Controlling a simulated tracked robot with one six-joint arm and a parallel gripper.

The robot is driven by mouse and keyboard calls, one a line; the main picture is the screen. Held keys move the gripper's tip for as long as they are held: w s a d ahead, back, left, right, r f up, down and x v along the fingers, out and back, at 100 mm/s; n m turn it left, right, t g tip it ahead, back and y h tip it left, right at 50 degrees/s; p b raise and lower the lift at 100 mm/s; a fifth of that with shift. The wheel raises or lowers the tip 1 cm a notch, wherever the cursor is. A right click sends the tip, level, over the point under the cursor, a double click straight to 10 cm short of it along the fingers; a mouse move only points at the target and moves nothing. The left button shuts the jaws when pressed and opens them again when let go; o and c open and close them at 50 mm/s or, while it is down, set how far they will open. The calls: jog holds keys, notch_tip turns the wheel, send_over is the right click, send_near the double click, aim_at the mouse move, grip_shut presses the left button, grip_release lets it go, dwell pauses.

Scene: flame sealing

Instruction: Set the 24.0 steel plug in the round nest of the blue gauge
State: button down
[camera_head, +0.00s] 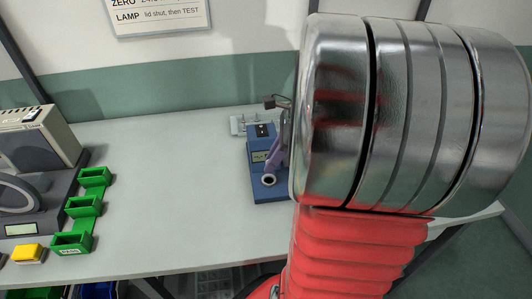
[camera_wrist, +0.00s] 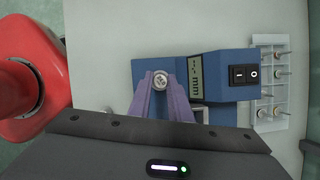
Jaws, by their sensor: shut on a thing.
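The blue gauge (camera_head: 264,190) stands on the bench in the head view, with a pale ring with a dark centre (camera_head: 268,180) on its front part. In the wrist view the gauge (camera_wrist: 224,62) shows its display and black switch. My gripper (camera_wrist: 160,88) has purple fingers shut on a small round steel plug (camera_wrist: 160,79), over the low front part of the gauge. The plug hides what is under it, so I cannot tell whether it touches the nest. One purple finger of my gripper (camera_head: 276,158) shows in the head view, partly behind my arm.
A pale rack with several steel pins (camera_wrist: 271,86) stands beside the gauge's switch end. Green bins (camera_head: 84,207), a yellow block (camera_head: 27,253) and a grey machine (camera_head: 38,140) are at the left. The bench between them and the gauge is clear.

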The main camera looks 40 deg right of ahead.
jog(key=shift+w+d+m, duration=0.1)
jog(key=shift+w+m, duration=0.15)
jog(key=shift+m, duration=0.05)
jog(key=shift+f, duration=0.1)
dwell(0.3)
jog(key=shift+f, duration=2.6)
jog(key=shift+s+f, duration=0.1)
